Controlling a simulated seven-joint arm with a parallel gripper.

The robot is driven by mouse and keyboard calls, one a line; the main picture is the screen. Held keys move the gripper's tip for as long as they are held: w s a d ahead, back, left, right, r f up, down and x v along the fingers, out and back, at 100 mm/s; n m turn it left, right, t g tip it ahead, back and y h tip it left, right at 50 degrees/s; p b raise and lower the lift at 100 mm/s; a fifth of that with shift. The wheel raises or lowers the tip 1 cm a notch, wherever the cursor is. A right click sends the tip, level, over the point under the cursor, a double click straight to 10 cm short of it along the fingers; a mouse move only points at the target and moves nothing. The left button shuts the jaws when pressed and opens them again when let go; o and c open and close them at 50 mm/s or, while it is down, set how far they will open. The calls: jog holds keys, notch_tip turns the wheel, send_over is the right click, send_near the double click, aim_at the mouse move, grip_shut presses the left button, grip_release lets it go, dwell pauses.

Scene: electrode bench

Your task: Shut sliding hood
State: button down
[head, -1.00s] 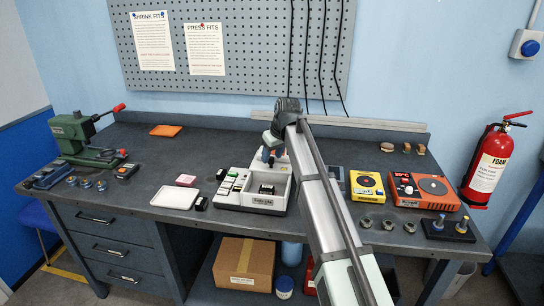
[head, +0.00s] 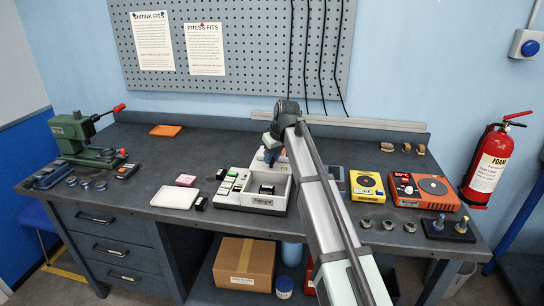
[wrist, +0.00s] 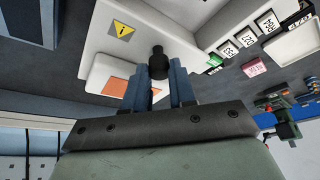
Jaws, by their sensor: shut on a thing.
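The white bench unit (head: 224,200) stands at the middle front of the bench, with its open-topped bay showing a dark part inside. Its pale sliding hood (head: 284,166) is at the back of the bay, partly hidden by my arm. In the wrist view the hood (wrist: 180,32) carries a yellow warning triangle and an orange panel (wrist: 117,87). A black knob (wrist: 158,64) stands on it. My gripper (head: 269,163) is over the hood. In the wrist view its blue fingers (wrist: 159,78) are shut on the knob, one on each side.
Labelled blocks (wrist: 240,38) sit left of the bay. A white tray (head: 175,198) and a pink block (head: 186,180) lie further left. A yellow device (head: 367,185) and an orange device (head: 424,190) stand right of my arm. The green press (head: 75,135) is far left.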

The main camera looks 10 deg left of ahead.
dwell(0.3)
jog(key=s, duration=1.3)
jog(key=c, duration=1.2)
grip_release()
jog(key=shift+s, duration=0.15)
jog(key=shift+c, duration=0.2)
jog(key=o, duration=0.3)
jog(key=v, duration=1.3)
jog(key=shift+r, duration=0.4)
jog(key=shift+f, duration=0.1)
